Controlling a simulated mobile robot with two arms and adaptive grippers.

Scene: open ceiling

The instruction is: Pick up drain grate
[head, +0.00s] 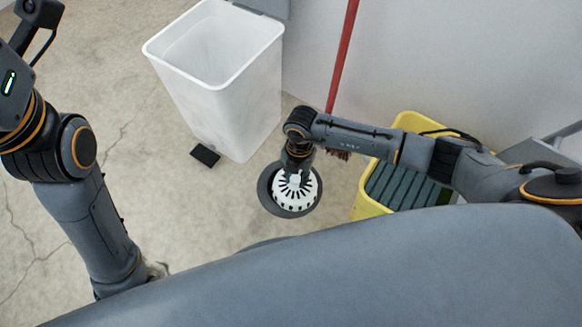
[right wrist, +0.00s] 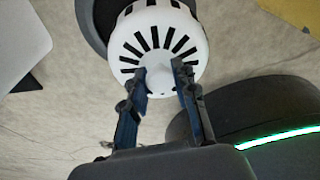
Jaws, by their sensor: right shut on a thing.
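The drain grate (head: 292,191) is a white, round, slotted dome with a small knob on top. In the head view it sits over a dark round drain ring (head: 270,203) on the floor. My right gripper (head: 295,172) reaches down onto its centre. In the right wrist view the two fingers (right wrist: 163,82) are shut on the knob of the drain grate (right wrist: 138,50). I cannot tell whether the grate is lifted clear of the ring. My left arm comes in at the left of the head view, but its gripper fingers are not visible.
A white bin (head: 225,95) stands just behind the drain, with a dark pedal (head: 205,155) at its base. A yellow mop bucket (head: 364,206) stands to the right under my right arm, near a red pole (head: 343,50). Concrete floor is clear left of the drain.

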